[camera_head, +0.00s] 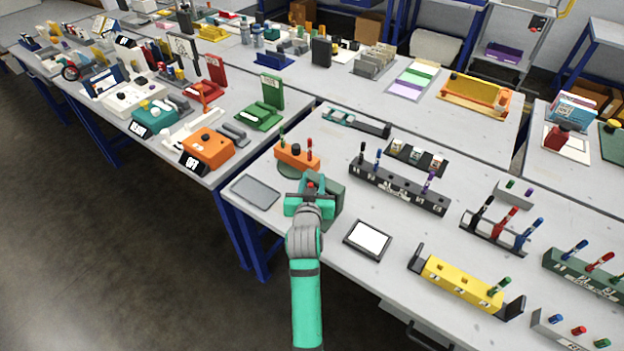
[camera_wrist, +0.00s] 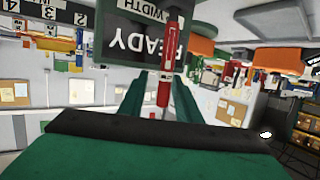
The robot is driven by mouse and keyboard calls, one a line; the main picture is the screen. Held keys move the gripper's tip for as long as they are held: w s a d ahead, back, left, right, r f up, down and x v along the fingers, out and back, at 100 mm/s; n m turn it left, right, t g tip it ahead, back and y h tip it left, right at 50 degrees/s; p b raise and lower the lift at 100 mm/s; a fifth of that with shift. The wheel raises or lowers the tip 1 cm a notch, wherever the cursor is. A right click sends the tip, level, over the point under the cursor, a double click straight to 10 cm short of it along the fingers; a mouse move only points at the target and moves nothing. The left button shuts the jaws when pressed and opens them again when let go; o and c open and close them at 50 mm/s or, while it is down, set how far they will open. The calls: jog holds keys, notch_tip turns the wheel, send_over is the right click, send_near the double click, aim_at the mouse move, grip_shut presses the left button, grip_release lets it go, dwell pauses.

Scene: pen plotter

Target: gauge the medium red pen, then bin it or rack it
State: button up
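A red pen (camera_wrist: 165,75) stands between the two green fingers of my gripper (camera_wrist: 164,95) in the wrist view, and the fingers look shut on it. In the head view my gripper (camera_head: 310,203) is at a dark green box (camera_head: 331,186), with a bit of red showing at its top. In the wrist view this gauge has a face reading "READY" and "WIDTH" (camera_wrist: 143,40), seen upside down behind the pen. The pen's lower contact with the gauge is hidden. A dark pen rack (camera_head: 398,190) with several slots stands to the right.
An orange block (camera_head: 296,158) with pens stands just behind my gripper. A grey tray (camera_head: 255,191) lies left and a white-screened tablet (camera_head: 368,240) lies right. A yellow block (camera_head: 460,283) and other pen holders fill the right side.

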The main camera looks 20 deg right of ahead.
jog(key=v, duration=1)
jog(key=s+a+f+n+y, duration=0.1)
jog(key=s+a+f, duration=0.25)
jog(key=s, duration=0.25)
jog(key=s+a+f+n+t+y, duration=0.1)
jog(key=s+a+f, duration=0.25)
jog(key=s, duration=0.25)
jog(key=s+a+f+n+y, duration=0.1)
jog(key=s+a+f+y, duration=0.1)
jog(key=s+a+f, duration=0.3)
jog(key=s+a+r, duration=0.1)
jog(key=s+r, duration=0.1)
jog(key=s, duration=0.9)
jog(key=s+a+r+n+y, duration=0.1)
jog(key=s+a+r, duration=0.1)
jog(key=s, duration=0.9)
jog(key=shift+a+t+y, duration=0.3)
jog(key=shift+a, duration=0.05)
jog(key=shift+f, duration=0.1)
